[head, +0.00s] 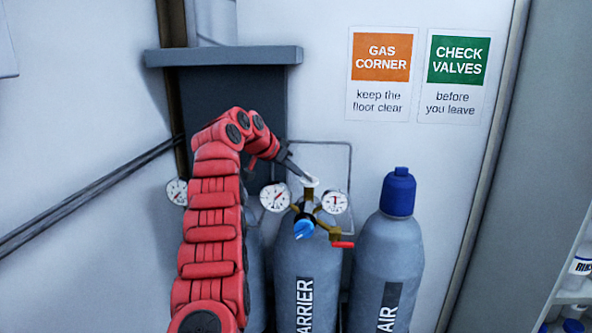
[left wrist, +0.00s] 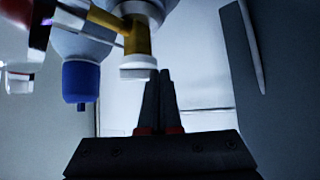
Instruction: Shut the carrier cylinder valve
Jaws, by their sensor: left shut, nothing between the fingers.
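The carrier cylinder (head: 300,268) is a grey bottle lettered "CARRIER" standing in the middle of the head view. Its brass valve carries a small white top knob (head: 309,182), two round gauges, a blue knob (head: 304,229) and a red-ended lever (head: 343,244). My left gripper (head: 305,177) is shut and empty, its fingertips at the white knob. In the left wrist view the gripper (left wrist: 160,74) is beside the white knob (left wrist: 138,67), just right of it below the brass stem (left wrist: 137,38). I cannot tell whether they touch. My right gripper is not in view.
A grey air cylinder (head: 388,250) with a blue cap (head: 398,192) stands to the right, and another cylinder is partly hidden behind my left arm. A dark panel with a grey ledge (head: 223,56) is behind. Shelves with bottles (head: 578,275) are at far right.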

